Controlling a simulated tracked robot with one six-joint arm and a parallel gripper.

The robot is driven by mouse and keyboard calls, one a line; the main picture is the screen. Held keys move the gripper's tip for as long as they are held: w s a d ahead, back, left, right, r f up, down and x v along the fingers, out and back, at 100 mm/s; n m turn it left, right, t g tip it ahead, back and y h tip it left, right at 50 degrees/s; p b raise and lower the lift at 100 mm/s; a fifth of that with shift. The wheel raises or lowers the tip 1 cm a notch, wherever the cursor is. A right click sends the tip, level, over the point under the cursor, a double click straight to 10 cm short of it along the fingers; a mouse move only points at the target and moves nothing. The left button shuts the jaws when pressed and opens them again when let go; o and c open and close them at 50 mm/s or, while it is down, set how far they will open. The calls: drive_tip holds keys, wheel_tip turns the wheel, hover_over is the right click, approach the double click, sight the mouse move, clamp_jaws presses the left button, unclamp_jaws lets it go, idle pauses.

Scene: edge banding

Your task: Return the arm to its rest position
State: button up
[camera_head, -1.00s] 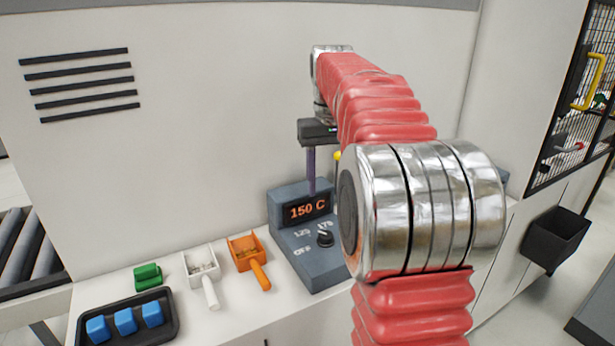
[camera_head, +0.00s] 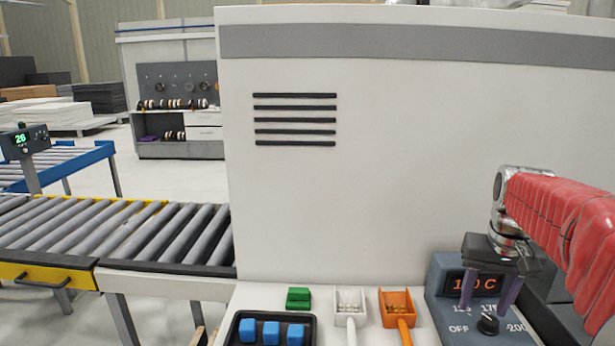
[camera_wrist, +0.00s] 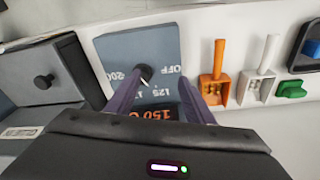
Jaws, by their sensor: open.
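My gripper (camera_head: 507,292) hangs at the right of the head view, in front of the grey control box (camera_head: 450,312). Its two purple fingers are apart with nothing between them. The box's orange display (camera_head: 475,284) is partly covered by a finger and the wrist. The black knob (camera_head: 488,324) sits below the display. In the wrist view the fingers (camera_wrist: 165,100) are spread over the same box (camera_wrist: 115,50), with the knob (camera_wrist: 143,73) beyond them. My red-sleeved arm reaches in from the right edge.
A machine wall (camera_head: 420,130) rises behind. A roller conveyor (camera_head: 110,235) stands at left.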

drive_tip(key=s+a+f+n+t, duration=0.2)
drive_tip(key=s+a, duration=0.6)
drive_tip(key=a, duration=0.1)
drive_tip(key=s+a+f+n+t, duration=0.1)
drive_tip(key=s+a+n+t, duration=0.1)
drive_tip(key=s+a, duration=0.7)
drive_tip(key=shift+s+a+f+y, duration=0.2)
drive_tip(key=shift+a+f+y, duration=0.15)
drive_tip(key=shift+a, duration=0.25)
